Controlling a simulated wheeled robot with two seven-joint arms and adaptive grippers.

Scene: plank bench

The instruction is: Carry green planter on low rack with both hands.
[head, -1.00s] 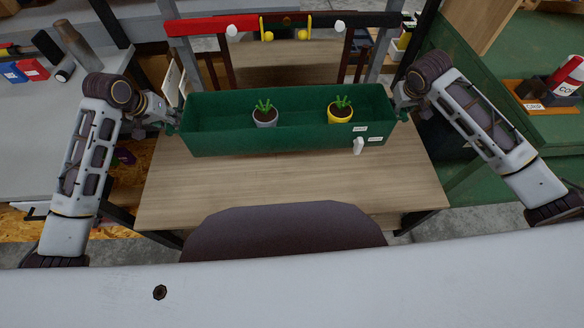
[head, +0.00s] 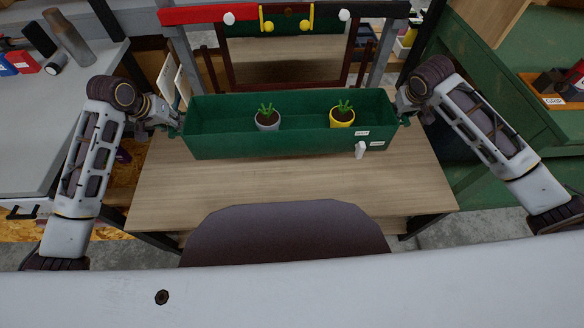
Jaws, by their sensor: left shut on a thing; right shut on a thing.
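The long green planter (head: 230,145) is held level between my two grippers, over the far part of the wooden plank top (head: 200,192). A grey pot (head: 268,125) and a yellow pot (head: 342,122), each with a small green plant, stand inside it. My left gripper (head: 176,122) is shut on the planter's left end. My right gripper (head: 403,112) is shut on its right end. The fingertips are partly hidden. I cannot tell from this view how far the planter is above the wood. No low rack can be clearly identified.
A dark framed mirror (head: 285,60) stands behind the planter, under a red and black bar (head: 200,14). A grey bench (head: 40,120) is on the left and a green bench (head: 500,100) on the right. The near wooden surface is clear.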

